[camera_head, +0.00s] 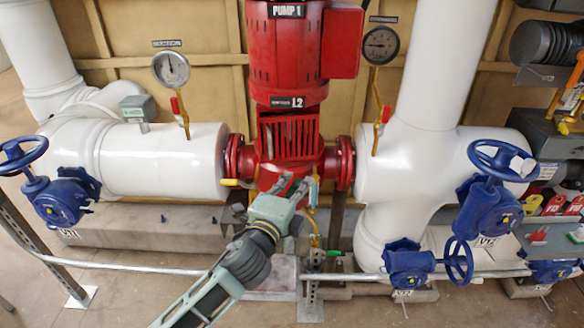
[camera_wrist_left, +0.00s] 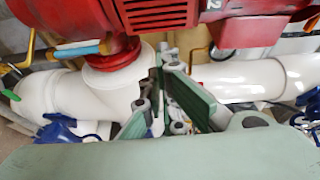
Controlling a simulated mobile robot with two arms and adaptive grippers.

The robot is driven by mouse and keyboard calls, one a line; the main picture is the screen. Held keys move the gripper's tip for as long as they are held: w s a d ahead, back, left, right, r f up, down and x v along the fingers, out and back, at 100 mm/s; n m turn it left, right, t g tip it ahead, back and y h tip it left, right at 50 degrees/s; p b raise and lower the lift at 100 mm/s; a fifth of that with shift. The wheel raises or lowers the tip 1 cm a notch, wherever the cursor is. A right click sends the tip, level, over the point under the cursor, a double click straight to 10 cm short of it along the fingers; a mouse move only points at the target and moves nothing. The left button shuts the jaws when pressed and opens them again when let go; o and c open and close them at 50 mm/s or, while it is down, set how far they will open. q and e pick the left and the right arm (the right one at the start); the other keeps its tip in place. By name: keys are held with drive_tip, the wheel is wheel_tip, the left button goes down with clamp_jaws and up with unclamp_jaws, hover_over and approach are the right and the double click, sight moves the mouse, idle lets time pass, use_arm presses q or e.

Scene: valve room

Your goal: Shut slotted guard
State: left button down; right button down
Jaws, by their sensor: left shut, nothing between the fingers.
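The slotted guard (camera_head: 289,137) is a red panel with upright slots on the front of the red pump, below the L2 label. I cannot tell from this angle how far it stands off the pump body. Its red slotted face also seems to show at the top of the left wrist view (camera_wrist_left: 155,14). My left gripper (camera_head: 294,187) is grey-green, below the guard and in front of the pump's lower body, apart from the guard in the picture. Its fingers (camera_wrist_left: 170,75) are shut and empty. My right gripper is in neither view.
White pipes (camera_head: 160,163) flank the pump, with blue valve wheels (camera_head: 502,160) at both sides. Gauges (camera_head: 170,69) hang on yellow stems. A yellow pipe with a light-blue handle (camera_head: 314,190) is close beside my left gripper. A metal rail (camera_head: 130,267) runs low in front.

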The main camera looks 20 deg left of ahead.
use_arm(q)
drive_tip(key=shift+w+a+p, duration=0.2)
drive_tip(key=shift+w+a, duration=0.2)
drive_tip(key=shift+w, duration=0.4)
drive_tip(key=shift+w+a+p, duration=0.2)
drive_tip(key=shift+w+a, duration=0.25)
drive_tip(key=shift+w, duration=0.3)
drive_tip(key=shift+w+a+p, duration=0.2)
drive_tip(key=shift+w+a, duration=0.2)
drive_tip(key=shift+w, duration=0.4)
